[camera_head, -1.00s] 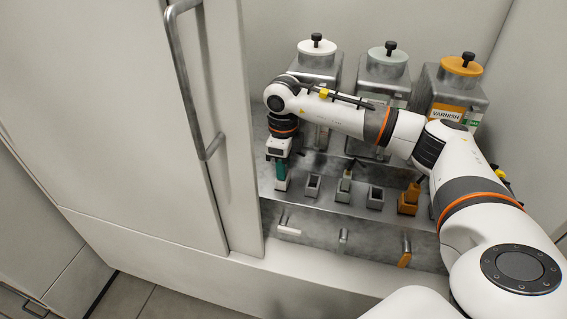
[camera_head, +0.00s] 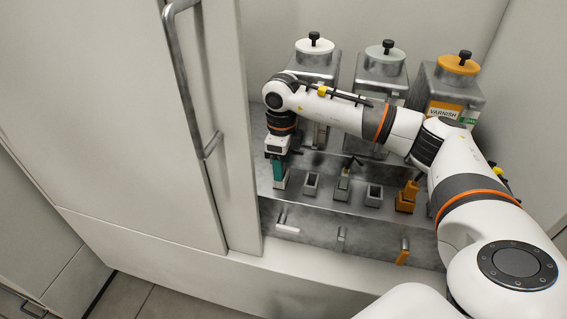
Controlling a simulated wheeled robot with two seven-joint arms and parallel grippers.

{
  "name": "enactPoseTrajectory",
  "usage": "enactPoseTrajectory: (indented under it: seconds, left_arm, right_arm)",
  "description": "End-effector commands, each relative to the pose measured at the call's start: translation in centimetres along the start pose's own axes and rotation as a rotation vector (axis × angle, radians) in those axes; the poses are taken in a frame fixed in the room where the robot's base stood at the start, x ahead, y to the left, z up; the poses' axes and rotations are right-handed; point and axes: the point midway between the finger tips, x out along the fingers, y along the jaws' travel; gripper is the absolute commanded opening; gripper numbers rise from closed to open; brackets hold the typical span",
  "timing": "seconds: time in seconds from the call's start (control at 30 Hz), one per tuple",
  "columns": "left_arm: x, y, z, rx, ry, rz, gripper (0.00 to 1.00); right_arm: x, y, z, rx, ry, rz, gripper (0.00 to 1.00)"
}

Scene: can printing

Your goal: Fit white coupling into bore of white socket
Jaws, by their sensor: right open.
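The white socket (camera_head: 281,185) is at the left end of the row of sockets on the metal ledge, partly covered by my right gripper. My right gripper (camera_head: 279,175) points down right over it, with its teal fingers open. The white coupling cannot be made out; it may be hidden between the fingers or in the socket, so I cannot tell how it sits in the bore. My left gripper is not in view.
Two empty-looking grey sockets (camera_head: 311,184), a pale green coupling (camera_head: 344,183) and an orange coupling (camera_head: 407,196) share the ledge. Tanks with a white lid (camera_head: 314,47), green lid and orange lid stand behind. A cabinet door with a handle (camera_head: 183,80) is close on the left.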

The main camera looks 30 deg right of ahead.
Motion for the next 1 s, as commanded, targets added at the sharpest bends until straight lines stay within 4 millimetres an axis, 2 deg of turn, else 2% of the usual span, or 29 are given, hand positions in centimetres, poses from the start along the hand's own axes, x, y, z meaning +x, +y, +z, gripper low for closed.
enactPoseTrajectory:
  seconds: [0.03,0.2,0.4,1.0]
  left_arm:
    - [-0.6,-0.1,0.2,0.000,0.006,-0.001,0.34]
    - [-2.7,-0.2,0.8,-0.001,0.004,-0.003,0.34]
    - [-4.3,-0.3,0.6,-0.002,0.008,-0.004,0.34]
    - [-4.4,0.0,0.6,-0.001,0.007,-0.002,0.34]
  right_arm:
    - [-1.1,0.1,0.1,0.002,0.002,0.001,0.56]
    - [-4.1,0.5,0.4,0.004,0.002,-0.001,0.56]
    - [-6.5,0.7,0.6,0.005,0.004,-0.003,0.56]
    - [-6.7,0.7,0.7,0.006,0.004,-0.004,0.56]
